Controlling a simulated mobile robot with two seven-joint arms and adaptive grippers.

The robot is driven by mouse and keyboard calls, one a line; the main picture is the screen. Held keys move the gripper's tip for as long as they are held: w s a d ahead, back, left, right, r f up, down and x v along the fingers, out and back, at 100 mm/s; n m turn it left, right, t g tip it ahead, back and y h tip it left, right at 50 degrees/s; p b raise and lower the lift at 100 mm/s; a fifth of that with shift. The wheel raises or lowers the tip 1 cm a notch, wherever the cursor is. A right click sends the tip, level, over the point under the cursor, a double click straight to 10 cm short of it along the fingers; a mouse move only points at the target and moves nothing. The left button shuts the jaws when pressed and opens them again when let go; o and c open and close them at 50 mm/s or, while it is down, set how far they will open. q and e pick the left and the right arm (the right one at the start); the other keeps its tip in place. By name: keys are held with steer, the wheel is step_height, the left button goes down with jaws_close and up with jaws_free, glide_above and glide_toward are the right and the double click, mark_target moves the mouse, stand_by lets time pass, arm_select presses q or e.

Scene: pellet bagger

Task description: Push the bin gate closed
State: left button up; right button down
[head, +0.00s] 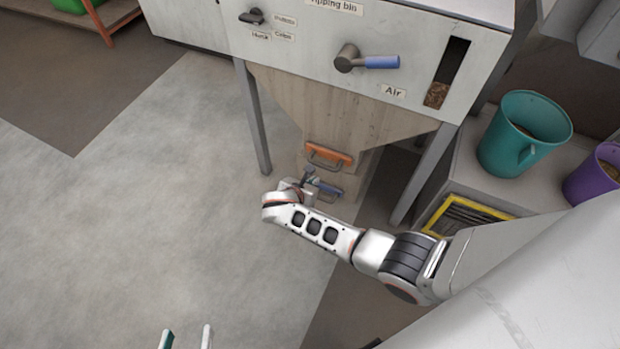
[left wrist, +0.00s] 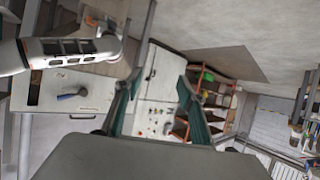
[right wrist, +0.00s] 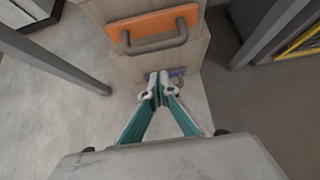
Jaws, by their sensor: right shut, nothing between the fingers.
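Below the bin's wooden hopper (head: 290,100) there is an orange plate with a grey bar handle (head: 343,157), also large in the right wrist view (right wrist: 153,24). Below it is a blue part with a grey handle (head: 329,190), partly hidden by my gripper; it also shows in the right wrist view (right wrist: 177,73). I cannot tell which of them is the gate. My right gripper (head: 309,177) is shut and empty, its fingertips (right wrist: 159,84) right at the blue part; contact cannot be told. My left gripper (head: 187,337) is open and empty, low in the head view, away from the bin.
Grey legs (head: 253,118) stand either side of the hopper. The panel above carries a blue-handled air lever (head: 381,62) and a black knob (head: 252,16). A teal bucket (head: 515,135) and a purple bucket (head: 594,180) stand on the right. Floor to the left is clear.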

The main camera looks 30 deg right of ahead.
arm_select(q)
steer(key=shift+m+g+y, duration=0.5)
steer(key=shift+m, duration=0.1)
steer(key=a+p, duration=0.1)
steer(key=s+a+f+p, duration=0.1)
steer(key=p, duration=0.1)
steer(key=a+f+p, duration=0.1)
steer(key=a, duration=0.1)
steer(key=shift+s+f, duration=0.25)
steer(key=shift+s, duration=0.15)
arm_select(e)
steer(key=v, duration=1)
steer(key=shift+s+a+f, duration=0.1)
steer(key=shift+s, duration=0.05)
